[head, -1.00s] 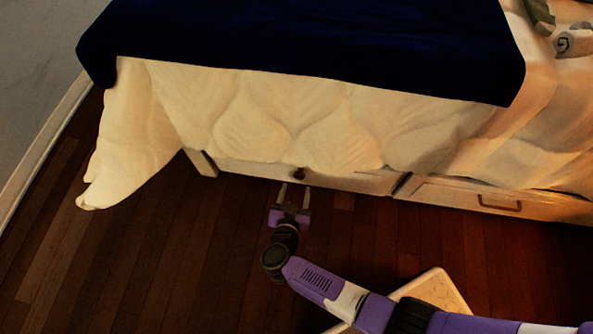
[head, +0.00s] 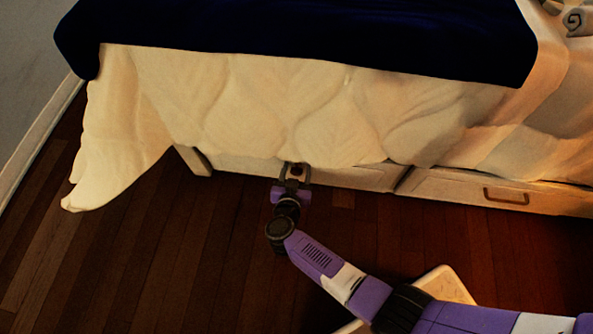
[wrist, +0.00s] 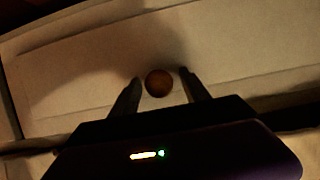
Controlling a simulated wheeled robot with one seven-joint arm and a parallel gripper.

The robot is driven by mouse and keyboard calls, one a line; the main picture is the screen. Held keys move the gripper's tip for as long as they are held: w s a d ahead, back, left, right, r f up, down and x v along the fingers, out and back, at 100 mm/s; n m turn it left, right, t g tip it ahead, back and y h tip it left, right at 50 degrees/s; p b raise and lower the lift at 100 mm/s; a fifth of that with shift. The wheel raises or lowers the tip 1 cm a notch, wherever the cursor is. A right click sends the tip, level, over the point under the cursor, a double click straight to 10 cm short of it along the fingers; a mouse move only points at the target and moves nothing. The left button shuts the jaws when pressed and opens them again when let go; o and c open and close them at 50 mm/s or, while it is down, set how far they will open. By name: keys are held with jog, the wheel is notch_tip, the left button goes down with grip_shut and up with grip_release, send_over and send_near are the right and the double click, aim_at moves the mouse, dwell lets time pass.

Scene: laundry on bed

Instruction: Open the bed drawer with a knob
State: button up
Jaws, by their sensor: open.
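The bed drawer with a knob (head: 345,177) is a pale front under the bed, its top edge covered by the hanging cream cover. Its round brown knob (head: 297,170) shows near the cover's lower edge. In the wrist view the knob (wrist: 159,83) sits between the two fingertips, with a gap visible on each side. My gripper (head: 295,168) is open, with its fingers around the knob and pointing at the drawer front. It also shows in the wrist view (wrist: 160,76). The drawer looks shut, flush with the bed frame.
A second drawer (head: 470,190) with a bar handle (head: 506,197) is to the right. The cream cover (head: 250,105) hangs low over the drawer front and reaches the floor at the left. Dark wooden floor (head: 160,255) lies clear in front of the bed.

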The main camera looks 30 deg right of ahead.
jog(key=shift+c, duration=0.3)
grip_shut()
dwell(1.1)
